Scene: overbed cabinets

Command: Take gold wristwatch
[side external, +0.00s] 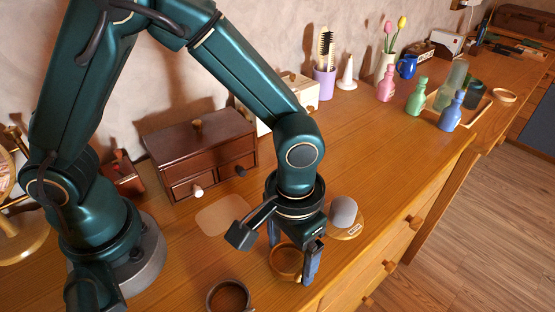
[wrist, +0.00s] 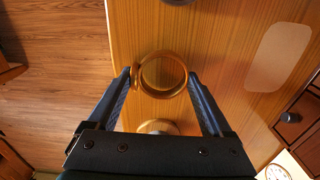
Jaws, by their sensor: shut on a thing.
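The gold wristwatch (side external: 286,263) is a closed ring-shaped band near the front edge of the wooden top. In the wrist view the watch (wrist: 162,95) sits between my two fingertips, one at each side of the band. My gripper (side external: 293,258) points down and is shut on it; in the wrist view the gripper (wrist: 158,77) shows both fingers at the band. The watch looks to be at or very near the surface; I cannot tell whether it touches. Part of the band is hidden behind a finger in the side view.
A dark round band (side external: 228,296) lies in front. A grey rounded object (side external: 343,211) on a wooden disc stands close at the right of my gripper. A brown drawer box (side external: 202,150) and a tan mat (side external: 222,214) lie behind. Several bottles (side external: 417,98) stand farther right.

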